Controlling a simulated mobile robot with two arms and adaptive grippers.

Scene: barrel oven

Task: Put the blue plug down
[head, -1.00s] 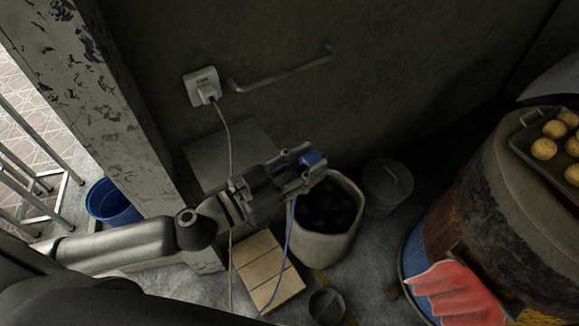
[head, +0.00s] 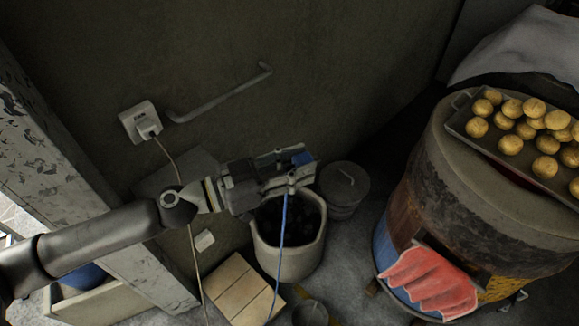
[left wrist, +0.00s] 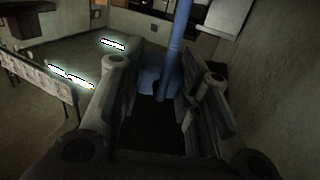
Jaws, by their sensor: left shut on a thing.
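The blue plug (head: 301,158) is between the fingertips of my left gripper (head: 288,172), which is shut on it. A blue cord (head: 281,235) hangs from the plug past the front of a pale bin. In the left wrist view the plug (left wrist: 152,76) sits between the two fingers, with its cord rising toward the top of the picture. The gripper is held in the air above the bin's opening. My right gripper is not in view.
The pale bin (head: 262,250) holds dark lumps. A lidded bucket (head: 343,184) stands beside it. Wooden boards (head: 238,287) lie on the floor. A wall socket (head: 139,119) holds another plug. The barrel oven (head: 450,165) carries a tray of buns (head: 483,135); a red cloth (head: 432,280) hangs in front.

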